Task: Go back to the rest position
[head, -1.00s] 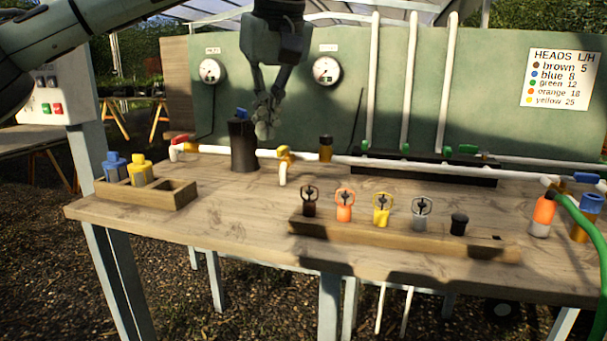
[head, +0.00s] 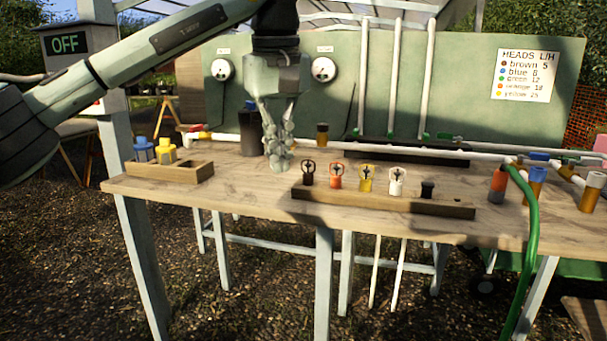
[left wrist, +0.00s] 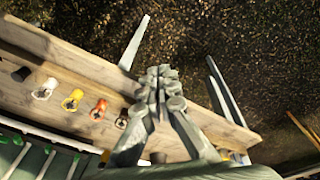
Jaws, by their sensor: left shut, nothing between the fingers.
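My left gripper (head: 279,160) hangs pointing down over the bench, shut and empty, with its arm coming in from the left. In the head view it shows between the wooden box and the rack of sprinkler heads. It also shows in the left wrist view (left wrist: 160,85), fingers together, over the bench's front edge. The wooden bench (head: 240,205) lies below. My right gripper is not in view.
A wooden rack (head: 380,203) holds brown, orange, yellow and white heads and a black piece. A wooden box (head: 190,175) holds blue and yellow pieces. A black cylinder (head: 250,130) stands behind the gripper. A green hose (head: 531,250) hangs at right.

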